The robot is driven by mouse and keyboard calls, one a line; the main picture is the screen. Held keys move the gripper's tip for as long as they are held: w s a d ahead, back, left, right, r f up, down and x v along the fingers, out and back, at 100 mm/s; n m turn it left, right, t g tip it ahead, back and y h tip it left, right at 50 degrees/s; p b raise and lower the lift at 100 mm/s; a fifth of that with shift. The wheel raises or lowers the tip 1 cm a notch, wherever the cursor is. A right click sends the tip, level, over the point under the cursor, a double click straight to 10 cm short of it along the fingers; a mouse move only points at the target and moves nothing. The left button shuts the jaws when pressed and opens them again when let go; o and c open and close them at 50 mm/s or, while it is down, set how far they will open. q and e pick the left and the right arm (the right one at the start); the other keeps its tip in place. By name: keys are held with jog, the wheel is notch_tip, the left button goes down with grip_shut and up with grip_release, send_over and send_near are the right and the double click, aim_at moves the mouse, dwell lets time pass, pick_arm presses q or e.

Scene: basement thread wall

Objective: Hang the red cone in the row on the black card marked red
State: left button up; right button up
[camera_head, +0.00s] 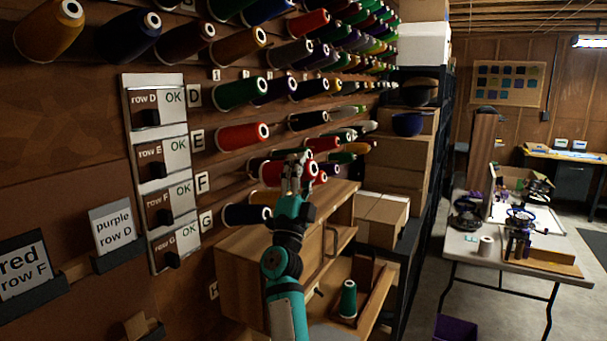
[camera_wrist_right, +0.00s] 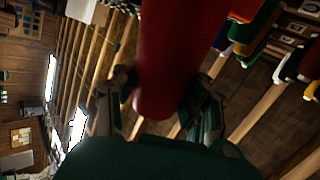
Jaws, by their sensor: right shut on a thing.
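The card reading "red row F" (camera_head: 25,268) stands in a dark holder at the far left of the head view. The letter F label (camera_head: 202,183) is on the wooden wall, between labels E and G. My right gripper (camera_head: 295,165) is at the wall near row F. It is shut on a red cone, which shows between the fingers in the wrist view (camera_wrist_right: 167,60). In the head view the fingers overlap red cones (camera_head: 270,174), so I cannot tell whether the held one is on a peg. My left gripper is not in view.
A panel (camera_head: 158,185) with OK signs for rows D to G is left of the cones. Another red cone (camera_head: 243,135) hangs in row E, a dark cone (camera_head: 246,215) in row G. A wooden cabinet (camera_head: 250,260) is below; a green cone (camera_head: 347,300) stands right of my arm.

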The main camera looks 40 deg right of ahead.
aim_at(265, 175)
jog(key=w, duration=0.1)
jog(key=w+a+f+b, duration=0.1)
jog(key=shift+w, duration=0.3)
jog(key=w, duration=0.1)
jog(key=w+a+b, duration=0.1)
jog(key=w+b, duration=0.1)
jog(key=shift+a+f, duration=0.15)
jog(key=shift+f, duration=0.1)
jog(key=shift+w+a+f+b, duration=0.1)
jog(key=shift+w+a+b, duration=0.05)
jog(key=shift+w+b, duration=0.3)
jog(key=w, duration=0.1)
jog(key=w+b, duration=0.1)
jog(key=w+a+b, duration=0.1)
jog(key=shift+a+f, duration=0.1)
jog(key=shift+f, duration=0.3)
pick_arm(q)
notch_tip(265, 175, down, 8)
jog(key=b, duration=0.1)
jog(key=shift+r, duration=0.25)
pick_arm(e)
jog(key=shift+w+a, duration=0.35)
jog(key=shift+w, duration=0.5)
jog(key=shift+a+f, duration=0.1)
jog(key=shift+f, duration=0.25)
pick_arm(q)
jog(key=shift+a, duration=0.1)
pick_arm(e)
jog(key=o, duration=1.3)
jog(key=shift+s, duration=0.1)
